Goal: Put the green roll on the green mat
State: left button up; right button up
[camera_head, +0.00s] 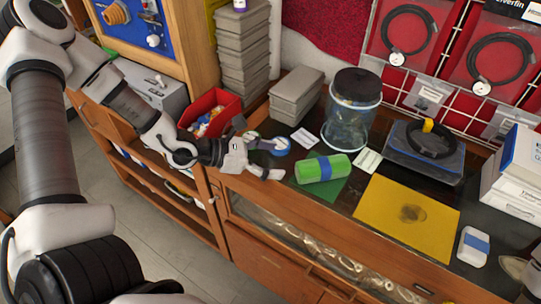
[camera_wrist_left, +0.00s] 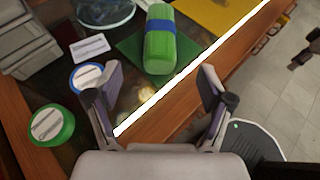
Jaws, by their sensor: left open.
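The green roll (camera_head: 335,166), a cylinder with a blue band, lies on its side over the green mat (camera_head: 330,191). In the left wrist view the roll (camera_wrist_left: 158,55) lies ahead, with mat (camera_wrist_left: 187,50) showing on both sides of it. The roll hides part of the mat. My left gripper (camera_head: 272,159) is open and empty, just left of the roll and apart from it. In the left wrist view its fingers (camera_wrist_left: 160,88) are spread wide, with the roll beyond them. A pale part at the lower right edge of the head view may be my right gripper; its fingers cannot be made out.
A blue-rimmed tape roll (camera_head: 277,146) lies beside my left gripper. A green-rimmed one (camera_wrist_left: 52,125) shows in the wrist view. A clear jar (camera_head: 348,120) stands behind the green roll. A yellow mat (camera_head: 385,218) lies right of it. A red bin (camera_head: 212,112) is behind my left arm.

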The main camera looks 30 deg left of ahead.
pick_arm(q)
jog(key=s+d+f+m+g+y, duration=0.2)
jog(key=s+f+m+g+y, duration=0.1)
jog(key=s+f+m+g, duration=1.05)
jog(key=s+a+f+m+t+y, duration=0.1)
jog(key=s+a+f+m+y, duration=0.5)
jog(key=s, duration=0.3)
jog(key=d+f+m+t, duration=0.1)
jog(key=m, duration=0.1)
jog(key=w+d+f+m+t, duration=0.1)
jog(key=d+m, duration=0.1)
jog(key=d+f+m+t, duration=0.1)
jog(key=m, duration=0.1)
jog(key=shift+w+d+f+m+y, duration=0.15)
jog(key=shift+w+m+y, duration=0.2)
jog(key=shift+w+y, duration=0.05)
